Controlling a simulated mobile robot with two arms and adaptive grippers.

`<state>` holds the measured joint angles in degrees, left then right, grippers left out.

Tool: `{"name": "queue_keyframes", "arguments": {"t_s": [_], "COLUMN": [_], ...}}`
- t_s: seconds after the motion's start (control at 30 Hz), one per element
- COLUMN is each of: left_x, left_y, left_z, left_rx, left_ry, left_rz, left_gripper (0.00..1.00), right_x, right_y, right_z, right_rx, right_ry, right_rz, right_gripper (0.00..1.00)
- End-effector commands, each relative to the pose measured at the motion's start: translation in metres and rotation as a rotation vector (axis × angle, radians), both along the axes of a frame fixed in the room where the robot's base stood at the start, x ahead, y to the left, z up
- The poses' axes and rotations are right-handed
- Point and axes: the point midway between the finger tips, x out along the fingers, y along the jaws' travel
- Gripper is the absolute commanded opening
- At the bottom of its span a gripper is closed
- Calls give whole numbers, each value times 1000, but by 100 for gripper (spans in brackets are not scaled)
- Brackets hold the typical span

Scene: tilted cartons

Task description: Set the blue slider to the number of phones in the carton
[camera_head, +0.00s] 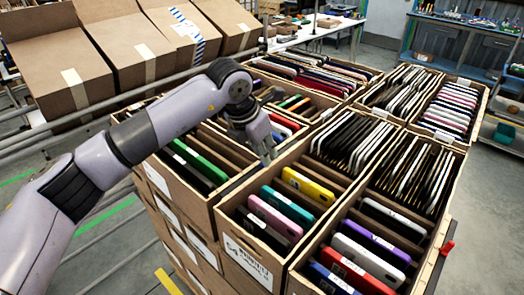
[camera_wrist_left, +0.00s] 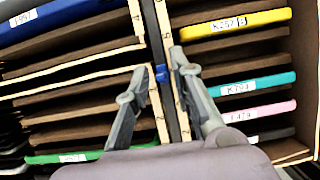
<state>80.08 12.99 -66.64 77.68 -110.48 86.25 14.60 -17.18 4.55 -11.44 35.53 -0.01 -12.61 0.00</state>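The blue slider (camera_wrist_left: 161,74) shows in the left wrist view, on a narrow dark strip between two carton walls with small printed numbers. In the head view I cannot make it out. My left gripper (camera_wrist_left: 160,66) is open, its fingertips apart with the slider between them in the picture; I cannot tell whether they touch it. It also shows in the head view (camera_head: 262,152), low over the carton edges. The carton beside it (camera_head: 246,262) holds a yellow phone (camera_head: 308,185), a teal phone (camera_head: 288,206), a pink phone (camera_head: 275,220) and a black phone. My right gripper is not in view.
A neighbouring carton to the left holds a green phone (camera_head: 200,160) among brown dividers. Other cartons with packed devices stand close behind and to the right. A red piece (camera_head: 447,248) sits on the right carton's outer side. Tilted empty cartons (camera_head: 135,50) stand behind rails.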

Motion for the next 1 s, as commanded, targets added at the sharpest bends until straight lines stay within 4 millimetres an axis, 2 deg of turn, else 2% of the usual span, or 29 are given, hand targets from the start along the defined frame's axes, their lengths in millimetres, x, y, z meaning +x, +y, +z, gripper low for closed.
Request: {"name": "queue_keyframes", "arguments": {"t_s": [0.33, 0.47, 0.57, 0.8, 1.0], "left_x": [0, -2, -5, -19, -29], "left_y": [0, 2, 6, 20, 29], "left_z": [-1, 6, 20, 68, 98], "left_rx": [1, 1, 1, 0, 0], "left_ry": [1, 0, -3, -3, -2], "left_rz": [0, 0, -1, 0, -1], "left_gripper": [30, 30, 30, 30, 30], "right_x": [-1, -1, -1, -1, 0], "right_y": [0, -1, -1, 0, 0], "right_z": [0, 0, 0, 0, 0], "right_rx": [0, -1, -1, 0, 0], "right_ry": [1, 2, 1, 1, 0], "right_rz": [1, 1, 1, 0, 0], "right_gripper": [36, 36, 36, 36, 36]}}
